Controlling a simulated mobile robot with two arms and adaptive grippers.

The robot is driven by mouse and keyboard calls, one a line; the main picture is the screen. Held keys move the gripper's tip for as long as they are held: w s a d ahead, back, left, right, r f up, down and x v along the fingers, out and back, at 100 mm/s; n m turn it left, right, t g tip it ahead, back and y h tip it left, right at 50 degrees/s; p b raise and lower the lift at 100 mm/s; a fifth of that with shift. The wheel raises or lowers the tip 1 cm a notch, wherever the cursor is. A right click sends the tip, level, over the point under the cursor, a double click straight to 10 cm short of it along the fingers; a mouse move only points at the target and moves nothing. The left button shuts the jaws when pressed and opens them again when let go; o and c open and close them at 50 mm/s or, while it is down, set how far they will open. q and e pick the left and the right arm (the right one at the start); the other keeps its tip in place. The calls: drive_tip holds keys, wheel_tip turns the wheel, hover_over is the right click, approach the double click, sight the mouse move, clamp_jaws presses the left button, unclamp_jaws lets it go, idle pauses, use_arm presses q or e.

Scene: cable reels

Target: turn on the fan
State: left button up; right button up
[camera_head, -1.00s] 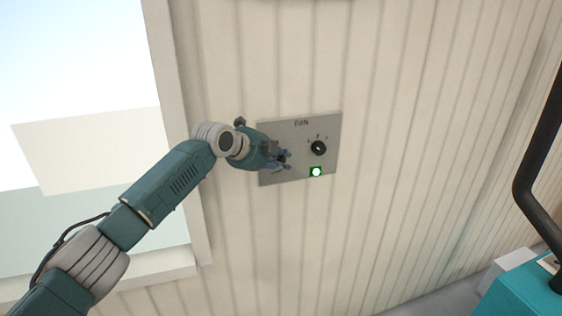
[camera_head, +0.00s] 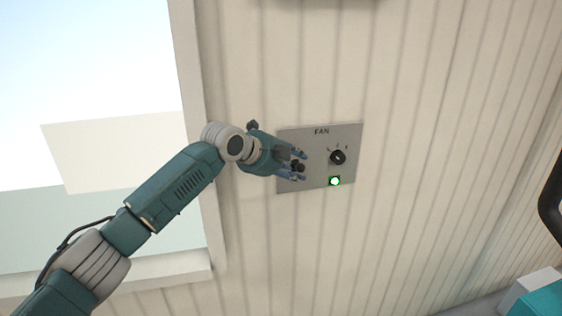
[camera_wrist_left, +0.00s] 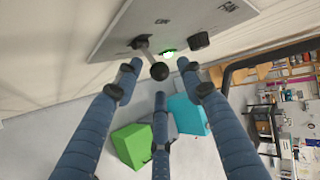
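A grey metal panel marked FAN (camera_head: 308,185) is fixed to the wall. It carries a black rotary knob (camera_head: 338,157) with marks around it and a lit green light (camera_head: 335,181) below. The knob (camera_wrist_left: 198,40) and light (camera_wrist_left: 168,53) also show in the left wrist view. A lever with a black ball end (camera_wrist_left: 159,71) sticks out from the panel. My left gripper (camera_head: 300,165) is at the panel's left part, its three blue fingers (camera_wrist_left: 158,80) spread around the ball end, with gaps visible. My right gripper is out of view.
A window (camera_head: 100,150) is left of the panel. A teal object (camera_head: 540,303) and a black bar (camera_head: 551,205) are at the lower right. The left wrist view shows a green box (camera_wrist_left: 133,145) and a teal box (camera_wrist_left: 188,115) below. The ribbed wall right of the panel is clear.

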use_arm(q)
drive_tip(key=v, duration=0.8)
drive_tip(key=shift+s+a+r, duration=0.2)
drive_tip(key=shift+r, duration=0.05)
